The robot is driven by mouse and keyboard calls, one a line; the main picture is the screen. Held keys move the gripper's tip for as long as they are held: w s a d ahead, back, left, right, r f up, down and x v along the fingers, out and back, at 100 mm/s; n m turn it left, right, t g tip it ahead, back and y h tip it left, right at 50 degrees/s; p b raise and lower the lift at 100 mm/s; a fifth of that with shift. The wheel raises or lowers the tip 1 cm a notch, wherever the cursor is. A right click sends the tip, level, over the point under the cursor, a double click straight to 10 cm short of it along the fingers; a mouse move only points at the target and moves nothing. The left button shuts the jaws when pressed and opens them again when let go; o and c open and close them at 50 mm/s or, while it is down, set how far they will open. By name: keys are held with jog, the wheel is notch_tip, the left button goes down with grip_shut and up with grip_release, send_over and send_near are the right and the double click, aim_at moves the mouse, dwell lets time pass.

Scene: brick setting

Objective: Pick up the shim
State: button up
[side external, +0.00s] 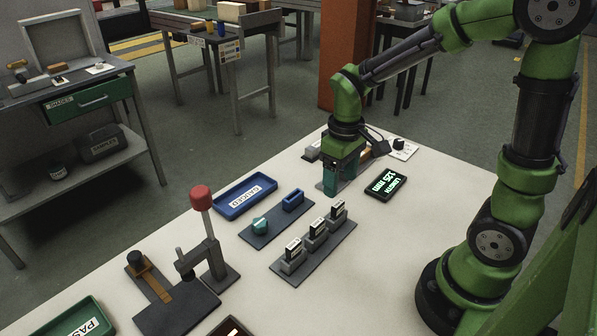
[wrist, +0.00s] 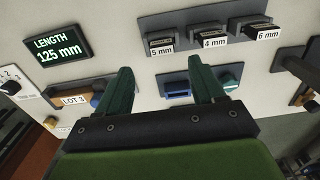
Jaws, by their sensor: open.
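Three dark shims with white labels stand upright in a grey rack (side external: 322,245): the 5 mm shim (wrist: 160,40), the 4 mm shim (wrist: 207,30) and the 6 mm shim (wrist: 250,22). The shims also show in the side external view (side external: 317,228), in a row. My gripper (side external: 338,187) is beyond the rack, near the length display (side external: 379,182). In the wrist view my gripper (wrist: 161,80) has its teal fingers spread apart, with nothing held between them. The shims are apart from the fingers.
The display reads 125 mm. A dark plate (side external: 273,219) with a blue slotted block (side external: 293,200) and teal knob (side external: 260,225) lies beside the rack. A blue tray (side external: 228,202), a red-knobbed lever press (side external: 204,235) and a green tray (side external: 62,320) stand farther left.

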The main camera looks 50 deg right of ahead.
aim_at(338, 203)
notch_tip(338, 203, down, 8)
jog(key=shift+s+a+r, duration=0.1)
jog(key=shift+a+r, duration=0.05)
jog(key=shift+r, duration=0.05)
dwell(0.3)
jog(key=c, duration=1.1)
notch_tip(338, 203, up, 9)
jog(key=shift+f, duration=0.1)
jog(key=shift+c, duration=0.2)
jog(key=shift+a, duration=0.1)
jog(key=w+a+r, duration=0.1)
jog(key=w, duration=1.1)
jog(key=shift+a+r, duration=0.15)
